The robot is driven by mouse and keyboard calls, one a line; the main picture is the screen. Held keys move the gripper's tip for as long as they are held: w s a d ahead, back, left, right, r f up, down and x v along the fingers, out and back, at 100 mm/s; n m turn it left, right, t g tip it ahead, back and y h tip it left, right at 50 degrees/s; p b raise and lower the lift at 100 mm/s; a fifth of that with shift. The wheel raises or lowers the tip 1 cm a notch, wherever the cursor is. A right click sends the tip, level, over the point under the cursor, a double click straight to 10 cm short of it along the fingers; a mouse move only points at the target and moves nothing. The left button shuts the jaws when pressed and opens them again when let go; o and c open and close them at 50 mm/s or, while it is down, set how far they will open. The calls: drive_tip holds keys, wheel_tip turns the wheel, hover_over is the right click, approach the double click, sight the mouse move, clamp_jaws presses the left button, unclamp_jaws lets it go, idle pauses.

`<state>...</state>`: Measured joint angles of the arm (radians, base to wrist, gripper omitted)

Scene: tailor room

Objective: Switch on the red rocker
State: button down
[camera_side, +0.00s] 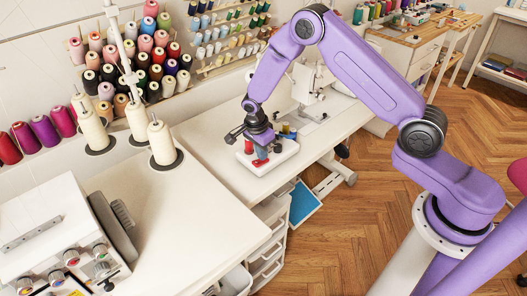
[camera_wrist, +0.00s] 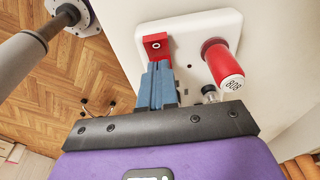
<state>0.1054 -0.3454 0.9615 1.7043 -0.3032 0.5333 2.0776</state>
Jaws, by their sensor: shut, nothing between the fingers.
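The red rocker (camera_wrist: 155,44) sits on a white base plate (camera_wrist: 125,33) in the wrist view, with a small pale ring mark on its face. My gripper (camera_wrist: 157,66) is shut and empty, its blue-grey fingertips right at the rocker's near edge. I cannot tell if they touch. The fingers hide the plate behind them. In the side view my gripper (camera_side: 262,151) points down over the same white plate (camera_side: 283,156), with a red part (camera_side: 260,162) just under it.
A red cylinder with a white end marked 808 (camera_wrist: 223,65) stands right of the rocker on the plate. Thread cones (camera_side: 161,140) stand to the left.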

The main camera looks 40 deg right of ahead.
wheel_tip(320, 180, up, 14)
drive_tip(key=d, duration=0.2)
idle(0.6)
drive_tip(key=shift+d+f, duration=0.1)
